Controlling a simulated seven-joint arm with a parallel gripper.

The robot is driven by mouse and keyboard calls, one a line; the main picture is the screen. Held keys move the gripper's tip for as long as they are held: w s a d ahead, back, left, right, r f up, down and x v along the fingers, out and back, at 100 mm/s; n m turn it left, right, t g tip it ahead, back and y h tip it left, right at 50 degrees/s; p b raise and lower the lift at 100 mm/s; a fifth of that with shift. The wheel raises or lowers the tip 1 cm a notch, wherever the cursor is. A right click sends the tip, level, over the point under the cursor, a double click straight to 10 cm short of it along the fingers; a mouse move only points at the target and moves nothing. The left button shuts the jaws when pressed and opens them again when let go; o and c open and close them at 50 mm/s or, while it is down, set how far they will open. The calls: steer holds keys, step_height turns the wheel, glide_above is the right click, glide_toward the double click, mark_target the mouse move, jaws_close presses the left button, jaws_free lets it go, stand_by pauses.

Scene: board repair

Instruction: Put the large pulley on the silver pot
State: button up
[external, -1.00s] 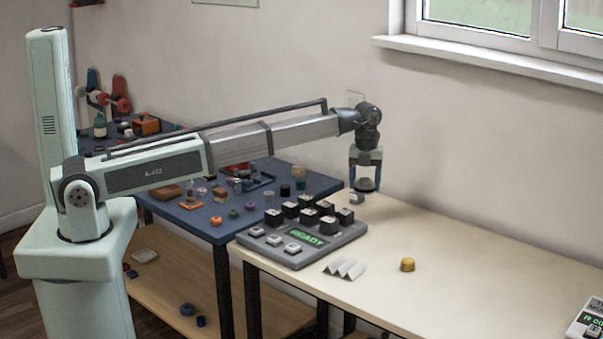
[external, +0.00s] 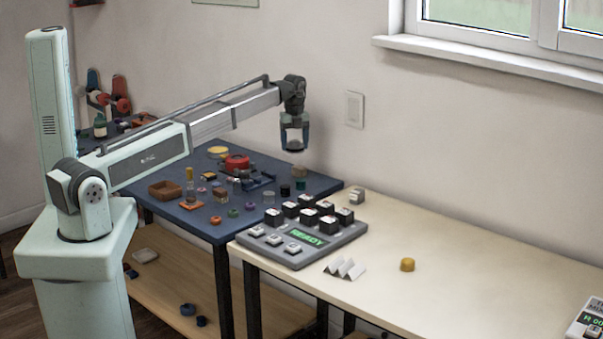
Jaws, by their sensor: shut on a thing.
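My gripper (external: 295,144) hangs in the air, pointing down, in front of the wall and above the back right part of the blue table. It is shut on a dark round piece (external: 295,149), which looks like the large pulley; the fingers hide part of it. Small silver and clear cylinders stand on the blue table, one of them a silver piece (external: 237,184) near the dark blue frame. They are too small for me to tell which one is the silver pot. The held piece is apart from everything on the table.
The blue table (external: 226,232) carries a brown box (external: 164,189), a red round part (external: 236,162) and several small coloured pieces. A grey keypad with a READY screen (external: 310,240) sits on the cream table (external: 460,270), with a yellow knob (external: 407,264) farther right.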

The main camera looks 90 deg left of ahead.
steer(key=s+a+n, duration=0.2)
steer(key=s+a, duration=1)
steer(key=s, duration=0.1)
steer(key=r+n, duration=0.2)
steer(key=n, duration=0.6)
glide_above(218, 150)
steer(key=shift+a+f, duration=0.2)
steer(key=shift+f, duration=0.05)
steer(key=shift+f, duration=4.9)
steer(key=shift+f, duration=0.1)
steer(key=o, duration=1)
steer(key=shift+o, duration=0.2)
